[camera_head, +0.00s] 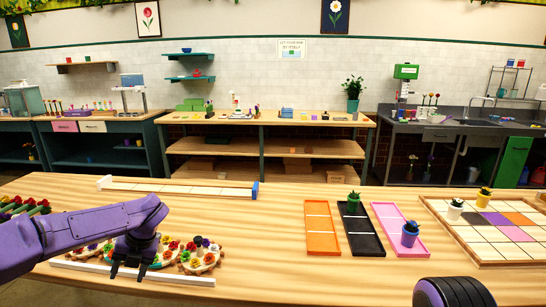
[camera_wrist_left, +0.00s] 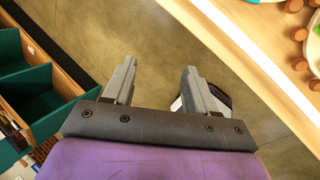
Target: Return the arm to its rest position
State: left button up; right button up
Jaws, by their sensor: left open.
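My left gripper (camera_head: 129,272) comes in from the left on a purple arm. It hangs over the near left part of the wooden table, in front of round trays of flowers (camera_head: 201,256) and close to a white strip (camera_head: 180,278). In the left wrist view its two grey fingers (camera_wrist_left: 156,85) stand apart with nothing between them, and bare floor shows beyond. A dark purple rounded part of mine (camera_head: 455,292) shows at the bottom right of the head view. My right gripper is not in view.
An orange tray (camera_head: 319,240), a black tray (camera_head: 361,235) and a pink tray (camera_head: 392,222) lie at centre right. Small potted plants stand on the black and pink ones. A tiled board (camera_head: 490,245) lies at right, a long narrow rack (camera_head: 180,188) at back left. The table's front middle is clear.

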pick_arm(q)
jog(key=s+d+f+m+t+y, duration=0.25)
jog(key=s+f+m, duration=0.35)
jog(key=f+m, duration=0.45)
jog(key=s+d+f+m+t+y, duration=0.1)
jog(key=s+f+m+t, duration=0.3)
jog(key=s+f+m, duration=0.45)
jog(key=s+d+f+m+h, duration=0.1)
jog(key=s+f+m, duration=0.2)
jog(key=s, duration=0.4)
jog(key=s+d+f+m+g+h, duration=0.1)
jog(key=s+f+m+h, duration=0.1)
jog(key=s+m, duration=0.4)
jog(key=s+d+f+m+g+h, duration=0.1)
jog(key=s+f+m, duration=0.3)
jog(key=s, duration=0.6)
jog(key=shift+d+f+m+h, duration=0.25)
jog(key=shift+m+h, duration=0.25)
jog(key=shift+h, duration=0.15)
jog(key=shift+w+g, duration=0.1)
jog(key=shift+g, duration=0.15)
